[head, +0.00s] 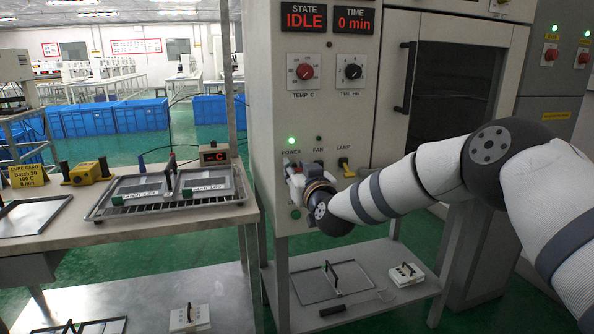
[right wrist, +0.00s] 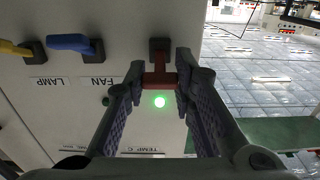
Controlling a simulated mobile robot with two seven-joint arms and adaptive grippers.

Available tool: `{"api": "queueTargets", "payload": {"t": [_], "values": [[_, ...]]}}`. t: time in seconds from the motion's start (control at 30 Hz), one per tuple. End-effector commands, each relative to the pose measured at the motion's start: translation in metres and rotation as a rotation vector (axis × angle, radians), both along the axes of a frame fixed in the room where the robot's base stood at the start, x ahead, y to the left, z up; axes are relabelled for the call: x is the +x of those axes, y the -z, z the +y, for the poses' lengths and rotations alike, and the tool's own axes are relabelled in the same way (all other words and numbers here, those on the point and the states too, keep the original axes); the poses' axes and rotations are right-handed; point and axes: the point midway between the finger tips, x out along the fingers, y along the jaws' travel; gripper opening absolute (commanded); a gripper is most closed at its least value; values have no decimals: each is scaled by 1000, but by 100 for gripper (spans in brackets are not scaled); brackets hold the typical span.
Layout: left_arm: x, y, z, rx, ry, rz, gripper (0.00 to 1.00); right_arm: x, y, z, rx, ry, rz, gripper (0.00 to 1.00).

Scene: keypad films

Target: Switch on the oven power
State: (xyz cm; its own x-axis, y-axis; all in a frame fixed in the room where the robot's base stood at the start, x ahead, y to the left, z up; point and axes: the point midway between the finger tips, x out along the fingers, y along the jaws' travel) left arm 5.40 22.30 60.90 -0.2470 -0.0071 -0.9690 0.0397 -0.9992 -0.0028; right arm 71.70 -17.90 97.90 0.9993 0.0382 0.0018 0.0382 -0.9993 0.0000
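The oven (head: 330,108) stands in the middle of the head view, its displays reading IDLE and 0 min. The green light (head: 291,141) above the POWER label is lit, and it also glows in the right wrist view (right wrist: 159,101). The red power switch (right wrist: 160,76) has its handle between the fingertips of my right gripper (right wrist: 161,80), which look closed against both its ends. In the head view my right gripper (head: 296,176) is at the panel and hides this switch. My left gripper is not in view.
The blue fan switch (right wrist: 70,43) and yellow lamp switch (right wrist: 16,49) sit beside the power switch. TEMP (head: 305,72) and timer (head: 353,71) knobs are above. A bench (head: 160,228) with a tray rack stands left.

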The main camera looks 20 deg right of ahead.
Motion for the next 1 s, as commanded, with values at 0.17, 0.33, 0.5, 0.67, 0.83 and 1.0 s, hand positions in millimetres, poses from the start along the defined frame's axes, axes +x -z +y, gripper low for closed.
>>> {"api": "queueTargets", "payload": {"t": [0.17,0.33,0.5,0.67,0.83,1.0], "values": [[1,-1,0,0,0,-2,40,0,-1,0,-1,0,5,0],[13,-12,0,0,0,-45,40,1,-14,1,-11,-1,122,0],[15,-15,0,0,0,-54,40,4,-11,0,-13,0,238,0],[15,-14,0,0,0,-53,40,4,-9,0,-9,0,261,0],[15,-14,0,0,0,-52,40,4,-9,0,-9,0,259,0],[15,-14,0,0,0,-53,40,4,-9,0,-9,0,259,45]]}}
